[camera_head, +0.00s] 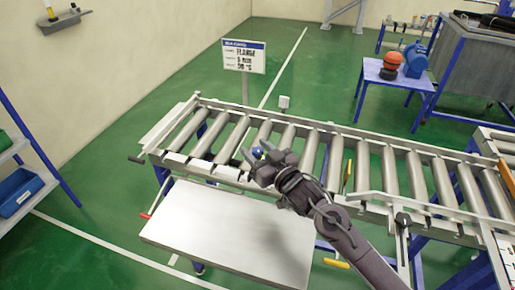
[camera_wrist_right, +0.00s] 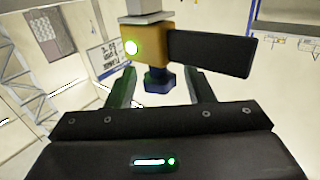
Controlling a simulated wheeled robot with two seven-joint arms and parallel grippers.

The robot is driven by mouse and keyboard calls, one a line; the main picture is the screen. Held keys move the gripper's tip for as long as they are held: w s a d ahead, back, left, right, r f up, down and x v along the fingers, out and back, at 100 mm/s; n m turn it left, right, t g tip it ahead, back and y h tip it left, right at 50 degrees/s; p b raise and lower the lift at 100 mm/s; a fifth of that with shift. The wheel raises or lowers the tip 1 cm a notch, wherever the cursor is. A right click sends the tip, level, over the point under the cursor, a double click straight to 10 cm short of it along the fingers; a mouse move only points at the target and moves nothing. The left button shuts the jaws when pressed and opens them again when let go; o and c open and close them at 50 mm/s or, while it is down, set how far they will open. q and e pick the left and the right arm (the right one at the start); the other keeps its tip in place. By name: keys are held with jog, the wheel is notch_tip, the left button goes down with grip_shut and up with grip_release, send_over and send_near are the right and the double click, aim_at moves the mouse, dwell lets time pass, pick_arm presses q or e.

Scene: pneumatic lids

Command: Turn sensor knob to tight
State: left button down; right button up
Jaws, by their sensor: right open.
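The sensor shows in the right wrist view as a yellow block (camera_wrist_right: 155,42) with a lit green lamp and a black plate (camera_wrist_right: 210,53) on its right side. A blue knob (camera_wrist_right: 158,79) sits at the block's lower end. In the head view a small blue part (camera_head: 257,153) shows by the fingertips, at the conveyor. My right gripper (camera_head: 254,156) is open, its two fingers on either side of the blue knob. Whether they touch it cannot be told. The knob's marks are not readable. My left gripper is not in view.
A roller conveyor (camera_head: 345,137) runs across the scene. A bare grey tabletop (camera_head: 225,232) stands in front of it. A sign (camera_head: 244,57) stands behind. A blue table (camera_head: 396,78) with an orange and a blue object is at the back right.

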jog(key=c, duration=1)
jog(key=m+t+h, duration=0.2)
jog(key=m+h, duration=0.1)
jog(key=h, duration=0.1)
jog(key=shift+m+h+b, duration=0.3)
jog(key=shift+h+b, duration=0.1)
jog(key=shift+m+t+h, duration=0.4)
jog(key=shift+m+h, duration=0.8)
jog(key=shift+h, duration=0.8)
jog(key=o, duration=1)
